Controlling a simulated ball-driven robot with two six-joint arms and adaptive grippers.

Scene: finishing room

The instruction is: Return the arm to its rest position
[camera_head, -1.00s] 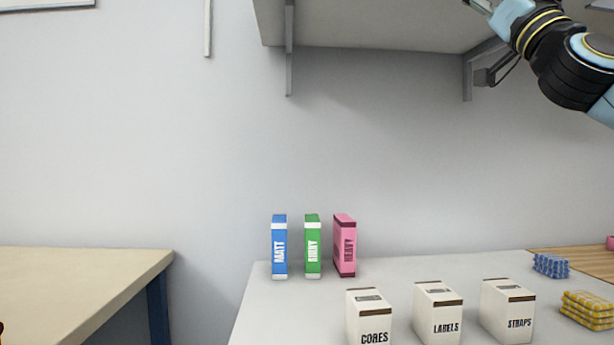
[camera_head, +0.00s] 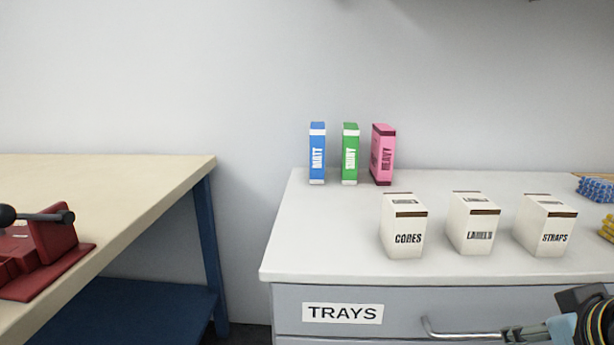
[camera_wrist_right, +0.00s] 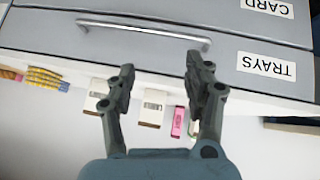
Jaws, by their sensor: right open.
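My right arm shows at the lower right of the head view, in front of the drawer unit, with its wrist low beside the drawer handle. My right gripper (camera_wrist_right: 160,68) is in the right wrist view, its two dark fingers apart with nothing between them. The drawer front fills the top of that view, which looks upside down. The drawer handle (camera_wrist_right: 145,31) lies beyond the fingertips in the picture; I see no grip on it. My left gripper is in neither view.
The drawer labelled TRAYS (camera_head: 342,313) looks shut. On the white top (camera_head: 335,240) stand CORES (camera_head: 404,228), LABELS (camera_head: 477,225) and STRAPS (camera_head: 543,225) boxes, with blue (camera_head: 317,155), green (camera_head: 350,155) and pink (camera_head: 383,157) boxes behind. A red vise (camera_head: 55,245) sits on the left bench.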

